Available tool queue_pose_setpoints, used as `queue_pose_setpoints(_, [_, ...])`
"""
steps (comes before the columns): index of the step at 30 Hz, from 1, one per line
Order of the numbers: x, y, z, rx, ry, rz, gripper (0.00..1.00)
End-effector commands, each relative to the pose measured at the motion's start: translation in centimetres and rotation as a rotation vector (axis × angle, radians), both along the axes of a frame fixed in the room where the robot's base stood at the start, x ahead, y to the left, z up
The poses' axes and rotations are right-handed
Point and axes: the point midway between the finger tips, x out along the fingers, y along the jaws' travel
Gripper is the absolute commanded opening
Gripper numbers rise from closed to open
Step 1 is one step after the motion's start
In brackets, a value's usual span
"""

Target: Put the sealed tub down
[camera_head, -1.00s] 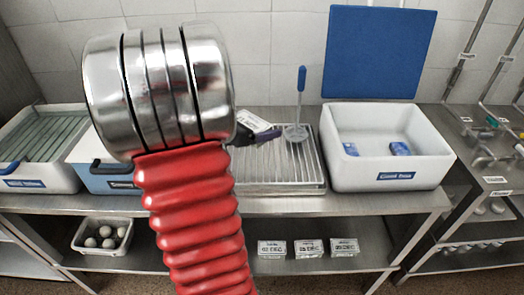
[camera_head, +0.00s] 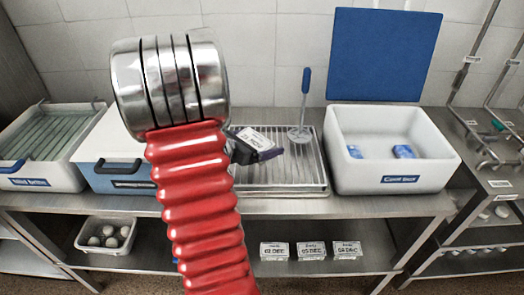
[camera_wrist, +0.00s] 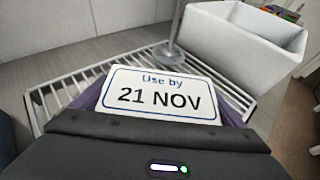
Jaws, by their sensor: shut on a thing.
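The sealed tub (camera_head: 255,138) shows mainly as a white labelled top, partly behind my arm in the head view. In the wrist view its label (camera_wrist: 158,95) reads "Use by 21 NOV". My gripper (camera_head: 268,153) is shut on the tub, with purple fingers at its sides. The tub is over the left part of a metal wire rack (camera_head: 295,178) on the steel counter. Whether its underside touches the rack is hidden.
A skimmer with a blue handle (camera_head: 305,82) stands upright at the rack's back. An open white cool box (camera_head: 395,180) is to the right, a blue-fronted box (camera_head: 105,182) to the left. Several dated white tubs (camera_head: 312,251) sit on the lower shelf. The rack's front right is clear.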

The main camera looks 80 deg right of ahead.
Motion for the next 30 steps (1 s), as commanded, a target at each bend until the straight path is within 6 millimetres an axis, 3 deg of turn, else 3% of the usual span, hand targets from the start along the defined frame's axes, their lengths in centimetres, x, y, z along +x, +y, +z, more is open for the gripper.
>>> queue_pose_setpoints(9, [0.0,0.0,-3.3,0.001,0.001,-0.001,0.6])
queue_pose_setpoints(21, [0.0,0.0,-3.7,0.0,0.0,0.001,0.6])
queue_pose_setpoints(22, [0.0,0.0,-3.8,0.001,0.001,0.002,0.93])
queue_pose_setpoints(25, [0.0,0.0,-3.7,0.0,0.0,0.001,1.0])
queue_pose_setpoints(30, [0.1,0.0,-3.7,0.0,0.0,0.001,1.0])
